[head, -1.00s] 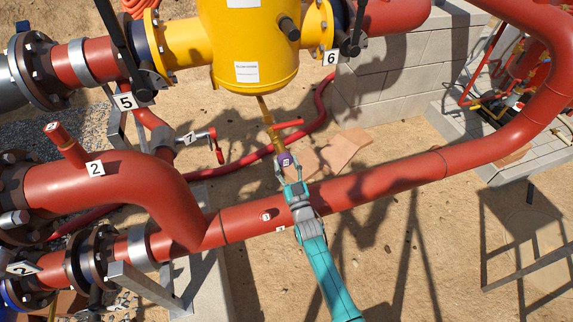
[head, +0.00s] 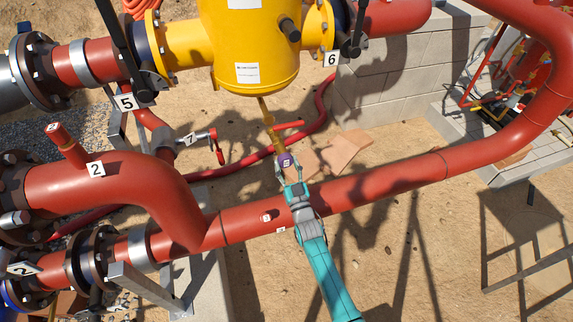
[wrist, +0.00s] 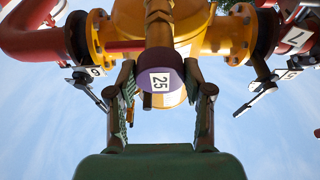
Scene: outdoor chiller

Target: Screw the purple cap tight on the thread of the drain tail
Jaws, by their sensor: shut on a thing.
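The purple cap (head: 285,160) is at the lower end of the brass drain tail (head: 267,118), below the yellow vessel (head: 247,45). In the wrist view the cap (wrist: 172,79) bears a white label reading 25 and sits against the end of the drain tail (wrist: 159,28). My gripper (head: 290,174) reaches up from below, over the long red pipe. Its two fingers, seen in the wrist view (wrist: 160,88), stand on either side of the cap and are shut on it. The thread is hidden by the cap, so how far the cap is screwed on cannot be told.
The long red pipe (head: 385,182) runs close under my arm. A red-handled valve (head: 217,150) is to the left of the drain tail. A red hose (head: 255,153) and flat tan slabs (head: 342,152) lie on the sandy ground behind. A block wall (head: 390,85) stands at the right.

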